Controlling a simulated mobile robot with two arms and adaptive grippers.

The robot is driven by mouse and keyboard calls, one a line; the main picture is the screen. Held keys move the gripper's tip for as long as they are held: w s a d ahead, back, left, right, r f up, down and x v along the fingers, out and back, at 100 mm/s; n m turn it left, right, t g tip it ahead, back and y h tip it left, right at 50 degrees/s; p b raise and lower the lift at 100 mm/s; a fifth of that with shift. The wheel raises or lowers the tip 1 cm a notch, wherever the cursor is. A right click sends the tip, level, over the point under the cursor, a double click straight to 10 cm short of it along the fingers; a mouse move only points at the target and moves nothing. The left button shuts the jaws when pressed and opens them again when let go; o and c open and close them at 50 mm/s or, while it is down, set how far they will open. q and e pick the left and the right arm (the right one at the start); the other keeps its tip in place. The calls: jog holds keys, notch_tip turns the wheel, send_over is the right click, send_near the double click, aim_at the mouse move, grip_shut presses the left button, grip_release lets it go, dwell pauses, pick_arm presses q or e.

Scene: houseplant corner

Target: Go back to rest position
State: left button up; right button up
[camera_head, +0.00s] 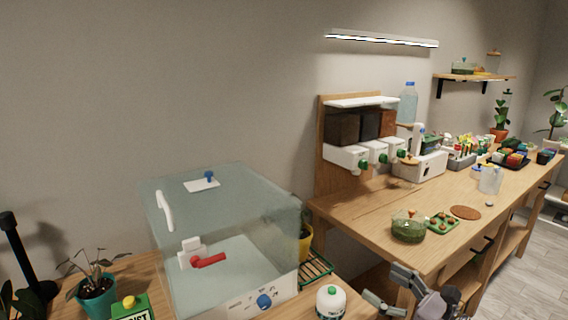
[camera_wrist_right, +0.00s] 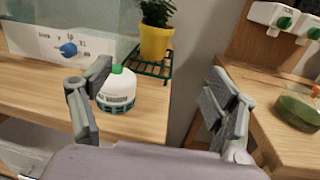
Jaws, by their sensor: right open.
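My right gripper (camera_head: 384,286) is at the bottom of the head view, in front of the gap between the two tables. Its fingers are spread wide with nothing between them, as the right wrist view (camera_wrist_right: 163,80) also shows. A white bottle with a green cap (camera_head: 331,305) stands upright on the near table, left of the gripper. In the wrist view the bottle (camera_wrist_right: 117,92) appears beyond the left finger, which seems apart from it, though the exact gap is hard to judge. My left gripper is not in view.
A clear box (camera_head: 225,225) with a red handle and blue knob stands on the left table. A yellow pot (camera_wrist_right: 155,42) is on a green rack (camera_wrist_right: 152,68). The right workbench (camera_head: 365,212) holds dispensers (camera_head: 349,158), a green bowl (camera_head: 408,228) and several other items.

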jog(key=s+d+f+m+g+h, duration=0.1)
jog(key=s+f+m+h, duration=0.55)
jog(key=m, duration=0.95)
jog(key=s+d+f+m+g+h, duration=0.15)
jog(key=s+f+m+h, duration=0.55)
jog(key=m, duration=0.9)
jog(key=s+a+f+m+g+y, duration=0.15)
jog(key=s+f+m+g, duration=0.3)
jog(key=s, duration=0.45)
jog(key=s+a+f+m+g+y, duration=0.1)
jog(key=s+a+f+m+g, duration=0.3)
jog(key=s, duration=0.5)
notch_tip(320, 180, down, 27)
jog(key=s+d+p, duration=0.1)
jog(key=s+d, duration=0.1)
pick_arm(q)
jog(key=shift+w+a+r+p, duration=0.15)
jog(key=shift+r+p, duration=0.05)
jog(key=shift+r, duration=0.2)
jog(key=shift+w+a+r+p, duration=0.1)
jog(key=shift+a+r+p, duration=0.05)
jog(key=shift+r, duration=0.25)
pick_arm(e)
jog(key=s+d+f+g, duration=0.2)
jog(key=s+f, duration=1.2)
jog(key=s, duration=0.1)
jog(key=shift+d+m+h, duration=0.15)
jog(key=shift+m+h, duration=0.15)
jog(key=shift+m, duration=0.05)
